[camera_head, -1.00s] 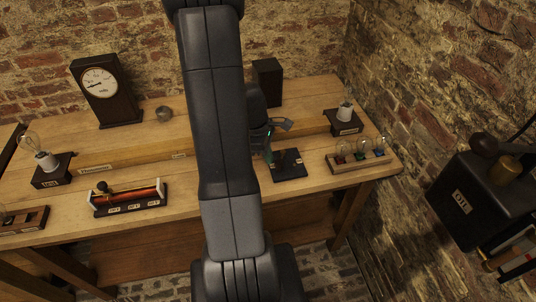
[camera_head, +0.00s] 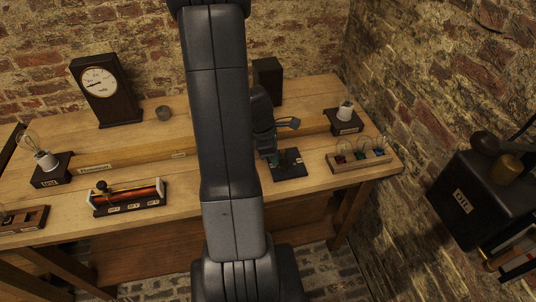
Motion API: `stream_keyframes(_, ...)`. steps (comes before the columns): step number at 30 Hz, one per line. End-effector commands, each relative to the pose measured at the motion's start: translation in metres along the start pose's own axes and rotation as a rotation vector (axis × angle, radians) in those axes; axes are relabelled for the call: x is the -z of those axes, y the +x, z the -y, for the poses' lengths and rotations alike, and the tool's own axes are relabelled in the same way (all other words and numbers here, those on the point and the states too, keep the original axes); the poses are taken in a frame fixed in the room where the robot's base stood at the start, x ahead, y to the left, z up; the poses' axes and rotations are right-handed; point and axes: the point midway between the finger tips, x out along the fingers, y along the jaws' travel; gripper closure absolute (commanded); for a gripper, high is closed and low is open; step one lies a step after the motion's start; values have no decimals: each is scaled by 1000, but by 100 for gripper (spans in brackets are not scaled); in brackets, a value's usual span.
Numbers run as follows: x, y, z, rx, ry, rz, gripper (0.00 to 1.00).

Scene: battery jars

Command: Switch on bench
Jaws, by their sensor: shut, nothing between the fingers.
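The wooden bench (camera_head: 215,187) stands against the brick walls. A small black-based device (camera_head: 291,172), which looks like a switch, sits near its front right; its upper part is partly hidden by my gripper and its lever position cannot be told. My gripper (camera_head: 279,157) is shut and empty, at the left back side of this device; whether it touches the device cannot be told. My arm crosses the middle of the view and hides part of the bench.
A dial instrument (camera_head: 103,92), a small metal cup (camera_head: 163,113) and a dark box (camera_head: 267,80) stand at the back. Lamps (camera_head: 47,165) (camera_head: 345,118) stand at both ends. A red coil slider (camera_head: 130,197) is front left, a bulb rack (camera_head: 358,158) front right. An oil box (camera_head: 468,196) is at right.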

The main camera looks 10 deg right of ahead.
Motion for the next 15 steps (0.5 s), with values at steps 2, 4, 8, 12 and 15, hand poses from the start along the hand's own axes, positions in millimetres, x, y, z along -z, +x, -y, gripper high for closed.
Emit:
stream_keyframes(2,-6,1,3,-14,-59,0,100)
stream_keyframes(4,-12,2,4,-30,-123,0,100)
stream_keyframes(8,-22,4,6,-58,-240,0,100)
stream_keyframes(12,-33,6,7,-88,-361,0,100)
stream_keyframes(15,-39,8,7,-106,-438,0,100)
